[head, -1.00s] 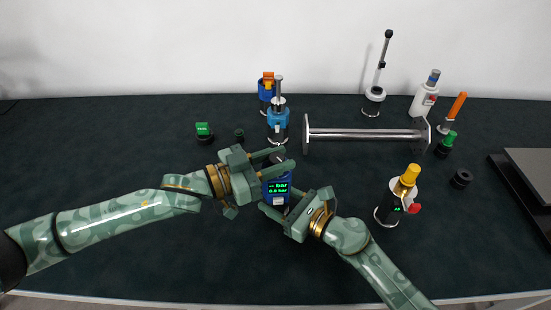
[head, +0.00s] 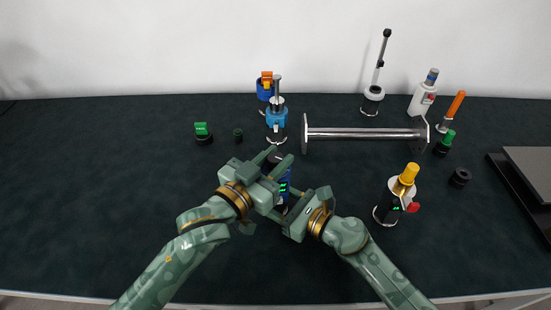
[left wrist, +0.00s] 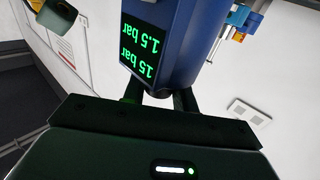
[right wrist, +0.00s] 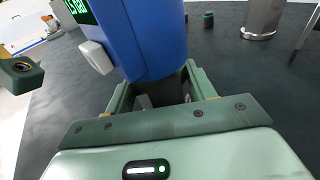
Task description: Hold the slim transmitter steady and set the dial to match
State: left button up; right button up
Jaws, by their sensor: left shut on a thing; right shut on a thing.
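The slim transmitter is a blue housing (head: 284,188) standing near the middle of the mat, partly hidden by my grippers. My right gripper (head: 286,203) is shut on its lower body. The blue body also shows in the right wrist view (right wrist: 152,38), with a white block on its side. My left gripper (head: 274,160) is at its top end, shut on the dark dial (head: 274,158), which is mostly hidden by the fingers. In the left wrist view the transmitter's display (left wrist: 145,45) appears upside down, with green lines reading 15 bar and 1.5 bar.
A light-blue instrument (head: 277,120) stands just behind. A metal bar on end plates (head: 365,134) lies behind to the right. A yellow-topped device (head: 397,195) stands right of my right gripper. A green-topped block (head: 203,131) is at left. The mat's left side is clear.

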pick_arm(q)
jog(key=shift+a, duration=0.1)
jog(key=o, duration=0.9)
jog(key=shift+o, duration=0.2)
jog(key=v, duration=1.2)
